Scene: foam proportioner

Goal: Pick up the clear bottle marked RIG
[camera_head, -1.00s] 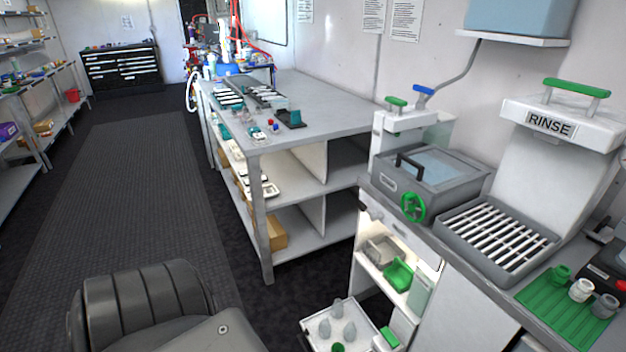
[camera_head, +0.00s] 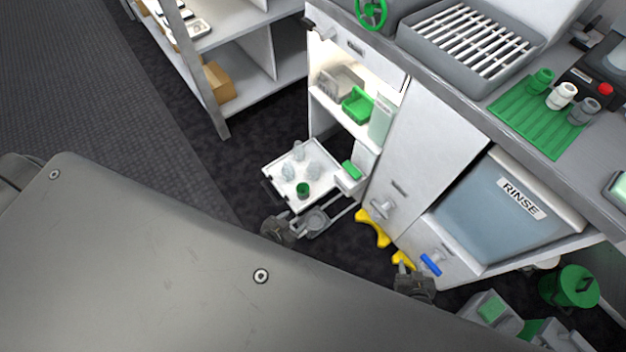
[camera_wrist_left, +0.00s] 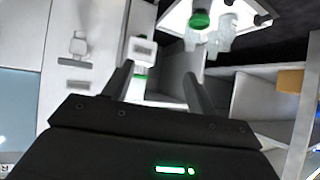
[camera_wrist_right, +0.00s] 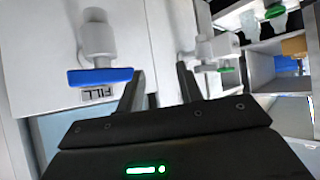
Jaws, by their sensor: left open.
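Several clear bottles (camera_head: 288,172) stand in a white pulled-out tray (camera_head: 271,169) low by the cabinet. One thing among them shows a green top (camera_head: 303,190). No RIG marking is legible, so I cannot tell which bottle carries it. The left wrist view shows the clear bottles (camera_wrist_left: 222,38) and the green-topped one (camera_wrist_left: 199,20) upper right, beyond the fingers. My left gripper (camera_head: 290,228) is just in front of the tray; its fingers (camera_wrist_left: 160,75) are apart and empty. My right gripper (camera_head: 405,268) is further right, by the blue handle; its fingers (camera_wrist_right: 159,76) are apart and empty.
A lit cabinet shelf with a green bin (camera_head: 357,105) is above and behind the tray. A blue-handled valve (camera_head: 430,264) and a RINSE-labelled bin (camera_head: 500,205) are at right. Yellow parts (camera_head: 374,229) lie between the grippers. Dark floor is open left of the tray.

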